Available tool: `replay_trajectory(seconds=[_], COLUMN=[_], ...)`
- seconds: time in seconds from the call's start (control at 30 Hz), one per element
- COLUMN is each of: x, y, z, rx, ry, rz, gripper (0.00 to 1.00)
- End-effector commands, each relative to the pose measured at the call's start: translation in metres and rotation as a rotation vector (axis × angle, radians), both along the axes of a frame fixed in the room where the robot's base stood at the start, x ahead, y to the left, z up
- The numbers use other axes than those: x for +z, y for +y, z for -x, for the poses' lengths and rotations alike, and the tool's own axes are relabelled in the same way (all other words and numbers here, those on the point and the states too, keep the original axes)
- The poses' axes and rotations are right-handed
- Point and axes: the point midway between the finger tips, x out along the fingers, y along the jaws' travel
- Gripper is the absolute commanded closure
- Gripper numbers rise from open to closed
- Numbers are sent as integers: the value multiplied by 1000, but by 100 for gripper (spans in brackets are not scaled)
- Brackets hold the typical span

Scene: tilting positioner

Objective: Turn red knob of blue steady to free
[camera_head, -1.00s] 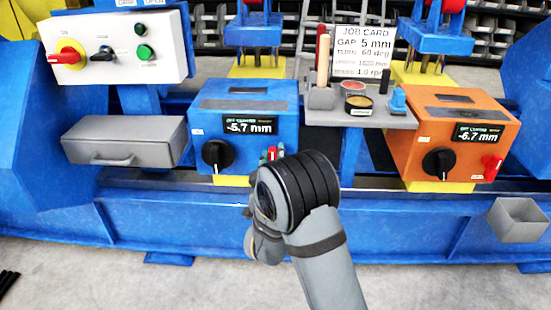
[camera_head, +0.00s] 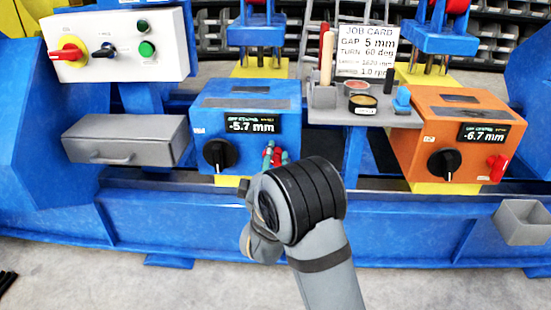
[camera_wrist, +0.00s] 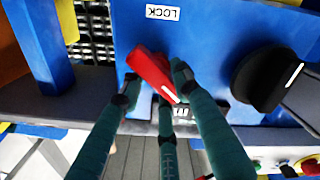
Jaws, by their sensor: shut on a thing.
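The blue steady (camera_head: 245,121) stands at the middle of the bench, with a display reading -5.7 mm. Its red knob (camera_head: 277,155) is at the lower right of its front, mostly covered by my gripper (camera_head: 275,160). In the wrist view the red knob (camera_wrist: 148,70) lies diagonally, its white mark at the lower right end, away from the LOCK label (camera_wrist: 163,12). My gripper's teal fingers (camera_wrist: 155,92) are shut on the knob from both sides. A second label (camera_wrist: 180,128) is partly hidden behind the fingers.
A black knob (camera_head: 220,155) is left of the red knob on the steady. An orange steady (camera_head: 440,130) stands to the right, with its own red knob (camera_head: 497,167). A shelf (camera_head: 380,115) with pots and a job card lies between them. A grey drawer box (camera_head: 128,140) is left.

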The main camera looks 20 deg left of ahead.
Motion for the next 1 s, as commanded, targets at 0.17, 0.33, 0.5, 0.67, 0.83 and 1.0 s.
replay_trajectory(seconds=[0.17, 0.33, 0.5, 0.67, 0.83, 1.0], x=[2, 1, 0, -1, -2, -3], y=[5, 6, 8, 10, 10, 10], z=[1, 1, 2, 2, 2, 2], rx=[5, 5, 5, 5, 5, 5], ry=[-47, -85, -121, -149, -170, -181], rz=[161, 317, 458, 568, 653, 704], gripper=[95, 95, 95, 95, 95, 95])
